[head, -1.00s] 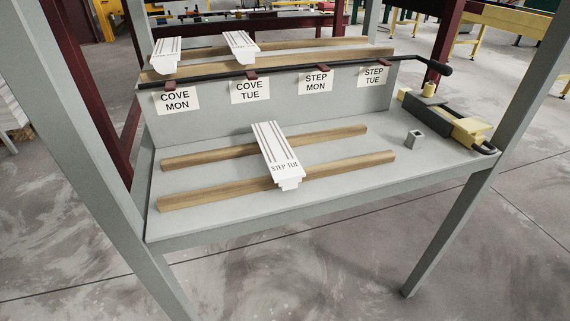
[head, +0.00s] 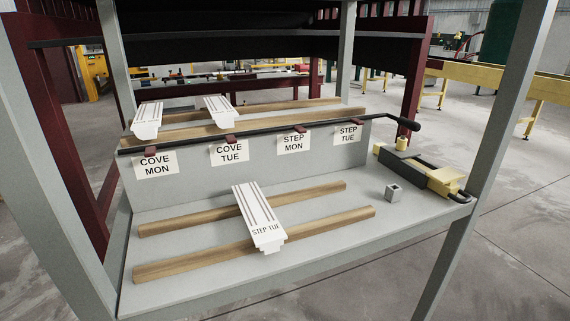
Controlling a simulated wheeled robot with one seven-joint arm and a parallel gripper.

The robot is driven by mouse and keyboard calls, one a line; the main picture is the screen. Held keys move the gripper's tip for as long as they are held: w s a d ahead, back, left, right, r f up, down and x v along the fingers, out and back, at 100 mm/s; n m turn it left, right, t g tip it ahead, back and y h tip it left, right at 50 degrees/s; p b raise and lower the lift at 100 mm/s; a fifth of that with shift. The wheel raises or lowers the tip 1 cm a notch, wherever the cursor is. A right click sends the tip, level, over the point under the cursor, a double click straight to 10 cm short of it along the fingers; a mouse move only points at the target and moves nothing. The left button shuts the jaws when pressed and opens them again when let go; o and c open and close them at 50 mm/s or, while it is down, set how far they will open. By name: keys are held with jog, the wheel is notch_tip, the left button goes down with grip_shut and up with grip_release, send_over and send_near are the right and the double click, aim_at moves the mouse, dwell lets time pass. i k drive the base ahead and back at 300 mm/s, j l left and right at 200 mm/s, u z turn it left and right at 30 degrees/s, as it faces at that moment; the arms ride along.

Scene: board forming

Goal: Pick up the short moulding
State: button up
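A short white moulding (head: 258,215) marked "STEP TUE" lies across two wooden strips on the lower shelf of the bench, its stepped end facing me. Two more short white mouldings, a left one (head: 148,118) and a right one (head: 221,111), lie across wooden strips on the raised ledge, above the "COVE MON" and "COVE TUE" labels. No moulding is seen above the "STEP MON" (head: 294,143) and "STEP TUE" (head: 348,134) labels. My gripper is not in view.
Grey posts stand at both front corners of the bench. A dark rod (head: 270,134) runs along the ledge's front edge. The shelf right of the moulding is mostly clear.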

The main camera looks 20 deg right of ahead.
aim_at(268, 234)
jog(key=j+z, duration=0.15)
jog(key=j, duration=1.55)
jog(key=i, duration=0.5)
